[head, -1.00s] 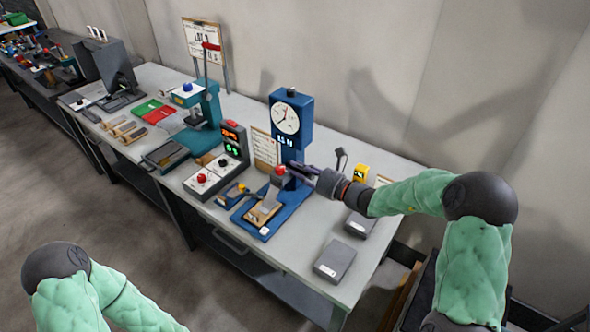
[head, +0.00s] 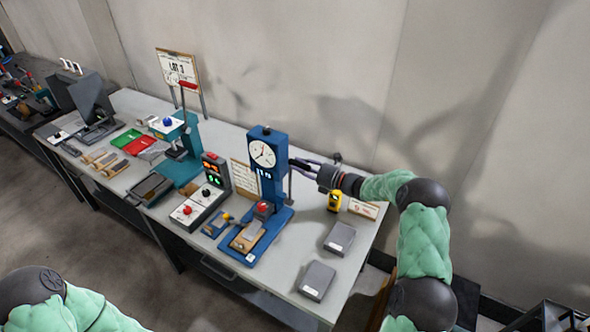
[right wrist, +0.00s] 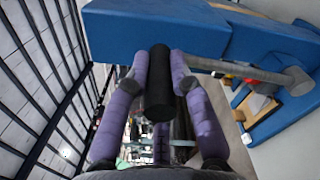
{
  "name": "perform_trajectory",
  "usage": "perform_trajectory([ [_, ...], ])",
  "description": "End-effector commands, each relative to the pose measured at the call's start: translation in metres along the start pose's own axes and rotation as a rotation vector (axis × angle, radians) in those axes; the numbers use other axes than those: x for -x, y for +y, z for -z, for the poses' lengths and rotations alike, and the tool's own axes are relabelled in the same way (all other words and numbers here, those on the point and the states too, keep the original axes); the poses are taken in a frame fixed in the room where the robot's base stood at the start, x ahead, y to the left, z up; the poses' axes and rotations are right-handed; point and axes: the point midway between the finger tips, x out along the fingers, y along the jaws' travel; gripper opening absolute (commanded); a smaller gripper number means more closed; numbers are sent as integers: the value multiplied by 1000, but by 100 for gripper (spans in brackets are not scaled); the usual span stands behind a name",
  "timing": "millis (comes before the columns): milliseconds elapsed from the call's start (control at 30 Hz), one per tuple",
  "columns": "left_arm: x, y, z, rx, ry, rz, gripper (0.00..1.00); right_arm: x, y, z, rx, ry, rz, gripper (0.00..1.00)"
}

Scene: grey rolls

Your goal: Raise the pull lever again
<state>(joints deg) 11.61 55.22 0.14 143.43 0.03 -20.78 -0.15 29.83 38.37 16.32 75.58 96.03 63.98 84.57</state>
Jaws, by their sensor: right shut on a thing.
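The pull lever's black cylindrical grip (right wrist: 158,95) shows in the right wrist view between the purple fingers of my right gripper (head: 299,166), which is shut on it. In the head view this gripper is at the right side of the blue press (head: 270,186), about level with its white dial (head: 262,154). The fingers hide most of the grip there. The press's blue body (right wrist: 150,30) fills the top of the right wrist view, with a grey round-ended rod (right wrist: 297,80) beside it. My left gripper is out of the head view.
A control box (head: 187,210) and a green press (head: 188,140) stand to the left. Two grey boxes (head: 316,280) and a yellow device (head: 335,200) are to the right. The wall is close behind.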

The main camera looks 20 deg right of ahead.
Motion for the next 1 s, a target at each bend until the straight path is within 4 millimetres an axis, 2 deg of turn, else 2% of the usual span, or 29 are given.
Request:
perform_trajectory([
  [33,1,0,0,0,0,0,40,0,-2,-7,9,-4,-2,0],
  [300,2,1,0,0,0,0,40,0,-15,-19,13,-5,-1,0],
  [800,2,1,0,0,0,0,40,1,-18,-23,14,-9,3,0],
  [833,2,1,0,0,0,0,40,1,-18,-24,14,-9,3,26],
  [900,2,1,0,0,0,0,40,1,-18,-24,14,-10,3,45],
  [1000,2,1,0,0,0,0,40,1,-19,-22,12,-7,2,47],
])
